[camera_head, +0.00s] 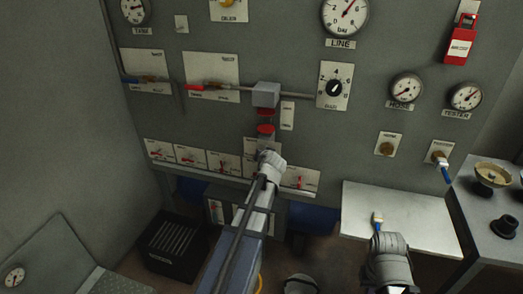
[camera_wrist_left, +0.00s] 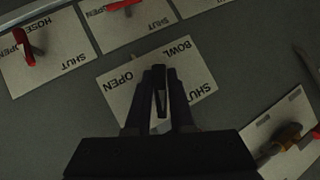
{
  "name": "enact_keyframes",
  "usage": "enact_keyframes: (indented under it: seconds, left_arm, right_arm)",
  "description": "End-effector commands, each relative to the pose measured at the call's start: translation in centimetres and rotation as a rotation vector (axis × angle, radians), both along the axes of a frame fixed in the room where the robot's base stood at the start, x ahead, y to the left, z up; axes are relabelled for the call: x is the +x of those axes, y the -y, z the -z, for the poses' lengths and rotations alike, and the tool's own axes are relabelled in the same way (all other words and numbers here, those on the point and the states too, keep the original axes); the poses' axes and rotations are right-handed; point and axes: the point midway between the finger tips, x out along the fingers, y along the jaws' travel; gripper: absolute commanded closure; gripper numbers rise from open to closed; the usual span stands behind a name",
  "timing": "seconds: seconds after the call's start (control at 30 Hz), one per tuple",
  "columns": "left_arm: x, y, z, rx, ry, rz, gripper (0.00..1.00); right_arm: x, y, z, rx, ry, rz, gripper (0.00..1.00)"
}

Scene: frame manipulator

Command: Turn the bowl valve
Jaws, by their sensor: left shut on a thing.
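In the left wrist view, the plate marked BOWL, OPEN and SHUT (camera_wrist_left: 118,92) appears upside down on the grey panel. My left gripper (camera_wrist_left: 161,92) is in front of this plate, its fingers shut on the bowl valve's handle, which they almost wholly hide. In the head view, my left gripper (camera_head: 268,158) reaches up to the panel at the row of lower valve plates and covers the spot it works on. My right gripper (camera_head: 390,262) is low at the right, near the white shelf; its fingers cannot be made out.
Red round parts (camera_head: 265,130) under a grey block (camera_head: 265,94) are just above my left gripper. A bowl (camera_head: 491,175) stands at right.

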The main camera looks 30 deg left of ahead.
Motion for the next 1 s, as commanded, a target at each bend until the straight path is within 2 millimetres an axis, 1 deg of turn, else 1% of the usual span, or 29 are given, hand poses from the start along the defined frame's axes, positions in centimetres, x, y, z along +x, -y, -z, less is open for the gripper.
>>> enact_keyframes:
  seconds: [0.03,0.13,0.3,0.5,0.7,1.0]
  left_arm:
    - [-0.1,-0.1,-0.3,-0.041,0.008,-0.003,1.0]
    - [-0.1,-0.1,-0.2,-0.124,0.027,-0.003,1.0]
    - [-0.1,0.0,-0.1,-0.243,0.057,-0.002,1.0]
    - [-0.1,0.1,0.0,-0.346,0.08,-0.001,1.0]
    - [-0.1,0.1,0.1,-0.407,0.092,-0.001,1.0]
    - [-0.1,0.2,0.1,-0.434,0.098,-0.001,1.0]
  right_arm:
    - [0.0,0.0,-0.7,0.0,0.0,0.0,1.0]
    - [0.0,0.0,-1.3,0.0,0.0,0.0,1.0]
    - [0.0,0.0,-1.9,0.0,0.0,0.0,1.0]
    - [0.0,0.0,-2.4,0.0,0.0,0.0,1.0]
    - [0.0,0.0,-2.6,0.0,0.0,0.0,1.0]
    - [0.0,0.0,-2.7,0.0,0.0,0.0,1.0]
